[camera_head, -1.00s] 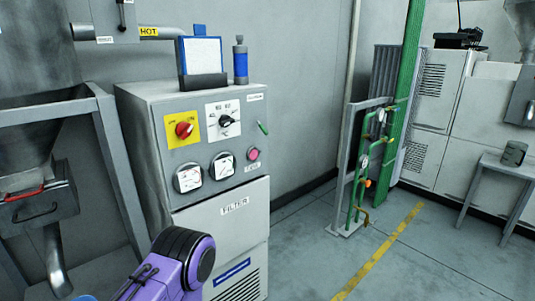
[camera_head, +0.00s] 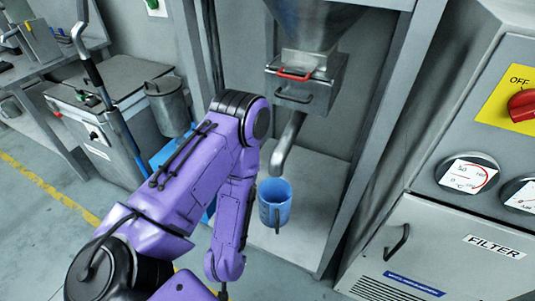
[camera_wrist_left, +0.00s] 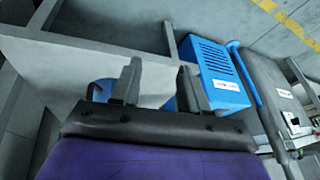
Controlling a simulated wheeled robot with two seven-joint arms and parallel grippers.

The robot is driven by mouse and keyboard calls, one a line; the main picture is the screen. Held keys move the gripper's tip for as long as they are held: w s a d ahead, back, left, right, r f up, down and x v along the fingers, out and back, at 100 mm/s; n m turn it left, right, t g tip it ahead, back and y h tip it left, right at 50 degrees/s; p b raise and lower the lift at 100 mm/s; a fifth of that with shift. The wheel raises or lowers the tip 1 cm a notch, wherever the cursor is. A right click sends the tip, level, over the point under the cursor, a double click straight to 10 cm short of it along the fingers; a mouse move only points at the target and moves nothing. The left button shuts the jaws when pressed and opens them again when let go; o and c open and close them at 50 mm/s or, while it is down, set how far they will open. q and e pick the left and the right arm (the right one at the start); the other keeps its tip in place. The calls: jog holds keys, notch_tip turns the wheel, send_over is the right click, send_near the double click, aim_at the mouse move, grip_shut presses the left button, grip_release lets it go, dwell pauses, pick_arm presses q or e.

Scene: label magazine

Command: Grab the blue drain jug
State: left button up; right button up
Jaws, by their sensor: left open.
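The blue drain jug (camera_head: 283,209) stands upright in the head view on the pale shelf under the bent metal spout (camera_head: 288,143). Its open top faces up and its handle faces my side. My purple left arm is left of it and in front. The left fingers are not clearly visible in the head view. In the left wrist view my left gripper (camera_wrist_left: 160,76) is open and empty. Blue parts of what looks like the jug (camera_wrist_left: 103,87) show beyond the fingers, which partly hide it. My right gripper is in neither view.
A grey frame post (camera_head: 372,130) stands right of the jug, beside the filter cabinet (camera_head: 440,245). A hopper with a red-handled gate (camera_head: 300,78) hangs above. A blue vented box (camera_wrist_left: 215,70) and a grey machine (camera_head: 110,105) stand to the left.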

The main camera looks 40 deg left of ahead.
aim_at(275, 209)
pick_arm(q)
jog(key=w+d+r+m+t+h+b, duration=0.15)
jog(key=w+m, duration=0.25)
jog(key=w, duration=0.4)
jog(key=w+d+r+m+h+b, duration=0.1)
jog(key=w+r+m+h+b, duration=0.2)
jog(key=w, duration=0.4)
jog(key=shift+m, duration=0.3)
jog(key=b+x, duration=0.5)
jog(key=x, duration=0.5)
jog(key=shift+w+f, duration=0.1)
jog(key=shift+w, duration=0.05)
grip_shut()
